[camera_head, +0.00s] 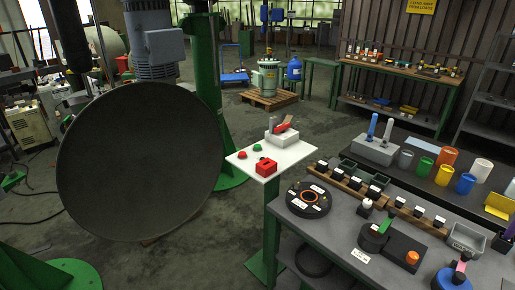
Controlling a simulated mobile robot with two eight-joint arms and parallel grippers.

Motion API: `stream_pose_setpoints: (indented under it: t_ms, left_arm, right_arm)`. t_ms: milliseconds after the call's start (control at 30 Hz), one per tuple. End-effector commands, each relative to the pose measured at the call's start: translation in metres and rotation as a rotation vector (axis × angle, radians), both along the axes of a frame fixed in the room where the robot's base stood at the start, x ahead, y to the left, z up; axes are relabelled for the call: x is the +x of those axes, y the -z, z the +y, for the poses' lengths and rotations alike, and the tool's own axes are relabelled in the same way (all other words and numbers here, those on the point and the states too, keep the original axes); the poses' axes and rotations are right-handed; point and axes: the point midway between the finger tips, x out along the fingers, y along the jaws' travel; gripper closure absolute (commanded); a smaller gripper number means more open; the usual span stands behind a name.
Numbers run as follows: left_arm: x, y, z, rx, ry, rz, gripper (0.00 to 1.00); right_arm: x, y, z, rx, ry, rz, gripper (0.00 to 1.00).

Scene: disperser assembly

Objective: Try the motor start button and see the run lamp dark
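A white control panel (298,153) stands on a green post (271,225) near the middle of the view. On it are a small green round piece (257,147) and a small red round piece (242,155) at the left. A red box (266,168) with dark spots on top sits at the panel's front. A pale grey box (282,137) with a red lever-like part (281,127) sits at the back. I cannot tell which piece is the start button or the run lamp, and no glow is clear on any of them. Neither gripper shows.
A large dark disc (140,160) fills the left, in front of a green column (203,70) and a grey motor (158,48). A grey workbench (340,235) with parts stands at the right. Floor (205,240) is bare left of the panel post.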

Motion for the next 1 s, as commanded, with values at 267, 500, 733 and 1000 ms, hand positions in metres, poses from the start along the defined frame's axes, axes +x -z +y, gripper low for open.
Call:
stream_pose_setpoints:
  t_ms: [267, 500, 733, 1000]
  left_arm:
    - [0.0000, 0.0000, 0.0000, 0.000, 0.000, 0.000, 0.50]
    - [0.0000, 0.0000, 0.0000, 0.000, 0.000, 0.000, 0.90]
    - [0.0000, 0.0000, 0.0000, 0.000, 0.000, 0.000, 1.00]
    - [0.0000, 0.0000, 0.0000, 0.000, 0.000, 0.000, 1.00]
  right_arm:
    - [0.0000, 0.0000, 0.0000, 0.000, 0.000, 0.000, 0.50]
    - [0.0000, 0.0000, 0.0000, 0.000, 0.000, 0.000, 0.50]
    - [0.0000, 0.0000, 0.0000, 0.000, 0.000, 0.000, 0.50]
    - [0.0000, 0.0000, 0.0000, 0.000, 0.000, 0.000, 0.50]
